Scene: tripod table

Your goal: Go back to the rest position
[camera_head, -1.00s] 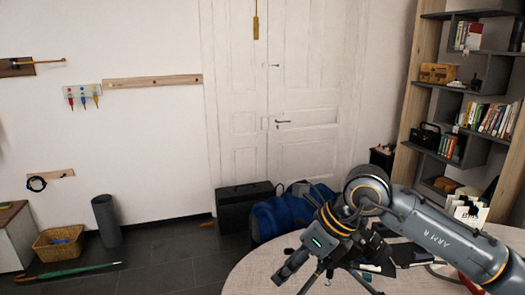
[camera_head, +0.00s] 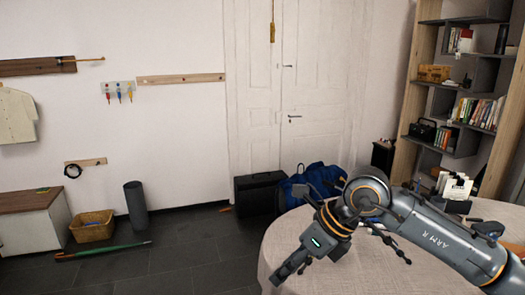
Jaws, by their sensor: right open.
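My right gripper (camera_head: 322,240) is in front of the round table's left part, at the end of my right arm, which comes in from the lower right. Its dark jointed fingers are spread apart, and I see nothing held between them. The inner side of the gripper is mostly hidden by its own body. My left gripper is not in view.
The pale round table (camera_head: 320,276) is below my right arm. A blue bag (camera_head: 290,190) and black case (camera_head: 257,194) stand by the white door (camera_head: 313,80). Shelves (camera_head: 410,90) rise at the right. Dark floor at lower left holds a basket (camera_head: 91,230) and green pole (camera_head: 105,251).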

